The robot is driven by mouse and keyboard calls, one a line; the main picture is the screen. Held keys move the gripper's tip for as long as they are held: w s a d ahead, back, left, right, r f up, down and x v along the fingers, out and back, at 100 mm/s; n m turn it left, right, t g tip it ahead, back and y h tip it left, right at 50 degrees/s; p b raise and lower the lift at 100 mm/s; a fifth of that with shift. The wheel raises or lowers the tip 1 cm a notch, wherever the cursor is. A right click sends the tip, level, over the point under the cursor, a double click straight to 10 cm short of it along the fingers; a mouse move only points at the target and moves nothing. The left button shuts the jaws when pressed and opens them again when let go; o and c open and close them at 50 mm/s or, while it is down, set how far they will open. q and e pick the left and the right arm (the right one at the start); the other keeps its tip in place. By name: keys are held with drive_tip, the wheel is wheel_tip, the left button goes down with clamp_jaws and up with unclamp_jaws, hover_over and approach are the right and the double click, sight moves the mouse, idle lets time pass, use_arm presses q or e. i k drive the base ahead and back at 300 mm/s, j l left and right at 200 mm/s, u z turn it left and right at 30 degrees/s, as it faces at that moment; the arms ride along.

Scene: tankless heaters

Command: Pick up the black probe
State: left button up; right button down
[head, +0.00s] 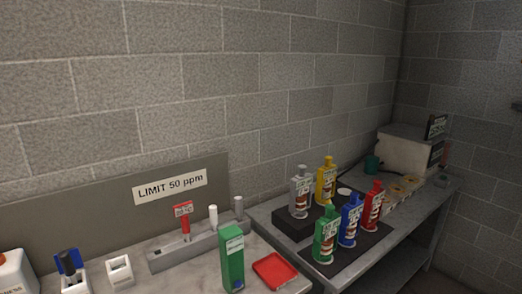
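A dark, upright cylinder that looks like the black probe (67,258) stands at the lower left, in a white holder (76,286) on the near bench. A blue piece (77,258) is right behind or around it; I cannot tell whether they are joined. The probe's lower end is hidden in the holder. Neither of my grippers shows in the head view.
An empty-looking white holder (120,272) stands beside it. A white bottle (14,274) is at the left edge. A grey rack (200,246) holds a red-labelled piece and white and grey cylinders. A green box (232,258) and red tray (274,270) are rightward. Coloured bottles fill another bench.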

sight(66, 261)
drive_tip(key=u, duration=1.35)
